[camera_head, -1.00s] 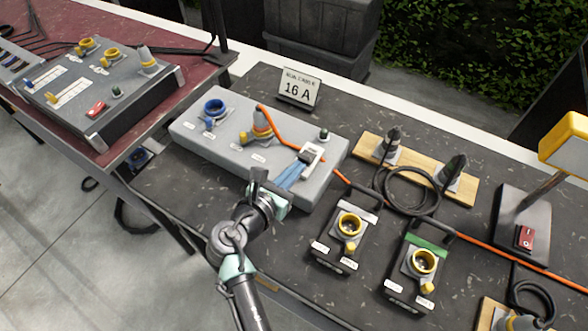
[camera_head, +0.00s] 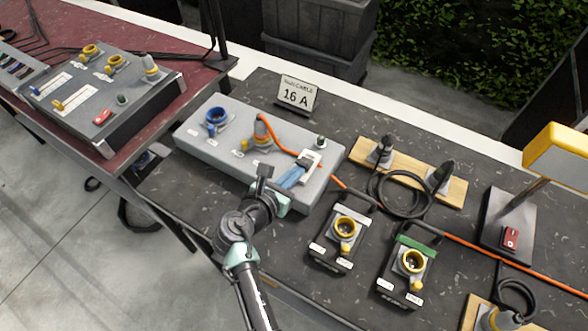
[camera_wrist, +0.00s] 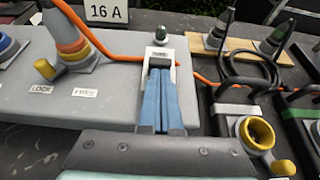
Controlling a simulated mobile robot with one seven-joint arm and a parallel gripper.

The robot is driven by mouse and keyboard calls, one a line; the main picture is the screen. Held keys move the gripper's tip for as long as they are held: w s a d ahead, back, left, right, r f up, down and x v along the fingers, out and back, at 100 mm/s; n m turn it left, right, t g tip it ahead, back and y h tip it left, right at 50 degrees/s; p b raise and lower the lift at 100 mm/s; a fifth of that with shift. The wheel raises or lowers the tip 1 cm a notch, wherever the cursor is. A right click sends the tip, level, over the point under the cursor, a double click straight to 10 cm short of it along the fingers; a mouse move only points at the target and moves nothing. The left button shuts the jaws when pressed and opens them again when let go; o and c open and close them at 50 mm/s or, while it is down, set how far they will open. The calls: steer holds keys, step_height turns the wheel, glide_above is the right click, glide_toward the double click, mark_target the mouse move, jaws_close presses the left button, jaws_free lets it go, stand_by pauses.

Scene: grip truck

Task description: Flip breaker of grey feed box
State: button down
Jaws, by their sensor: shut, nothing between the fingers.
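The grey feed box (camera_head: 222,153) lies on the dark table, with a blue socket, a socket holding an orange-cabled plug (camera_head: 262,131), and a breaker in a white frame (camera_head: 311,160) at its right end. My gripper (camera_head: 288,178) reaches over the front of the box, its blue fingers shut together and empty. In the wrist view the fingertips (camera_wrist: 159,72) are at the lower part of the white breaker frame (camera_wrist: 158,53) and cover part of it. A dark piece shows at the tips; I cannot tell whether they touch the lever or which way it stands.
A 16 A sign (camera_head: 298,93) stands behind the box. An orange cable (camera_head: 508,254) runs right across the table. Two dark boxes with yellow sockets (camera_head: 344,228) stand to the right. A wooden board with dark plugs (camera_head: 452,190) lies behind them.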

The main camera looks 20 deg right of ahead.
mark_target(301, 164)
steer(key=shift+w+d+r+g+y+p, duration=0.15)
steer(key=shift+r+g+y+p, duration=0.3)
steer(key=shift+p, duration=1.1)
steer(key=shift+w+d+r+g+y+p, duration=0.2)
steer(key=shift+r+p, duration=0.35)
steer(key=shift+p, duration=0.95)
steer(key=y+p, duration=0.1)
steer(key=p, duration=0.1)
steer(key=g+y+p, duration=0.1)
steer(key=p, duration=0.2)
steer(key=shift+w+d+r+g+p, duration=0.25)
steer(key=shift+d+r+p, duration=0.1)
steer(key=shift+r, duration=0.05)
steer(key=shift+w+d+g+y+p, duration=0.35)
steer(key=shift+d+g+y+p, duration=0.25)
steer(key=shift+y+p, duration=0.4)
steer(key=shift+w+d+f+g+y+b, duration=0.15)
steer(key=shift+g+y+b, duration=0.1)
steer(key=shift+g+y, duration=0.15)
steer(key=shift+w+d+r+g+y+b, duration=0.1)
steer(key=shift+w+g+y+b, duration=0.15)
steer(key=shift+y, duration=0.2)
steer(key=shift+d, duration=0.2)
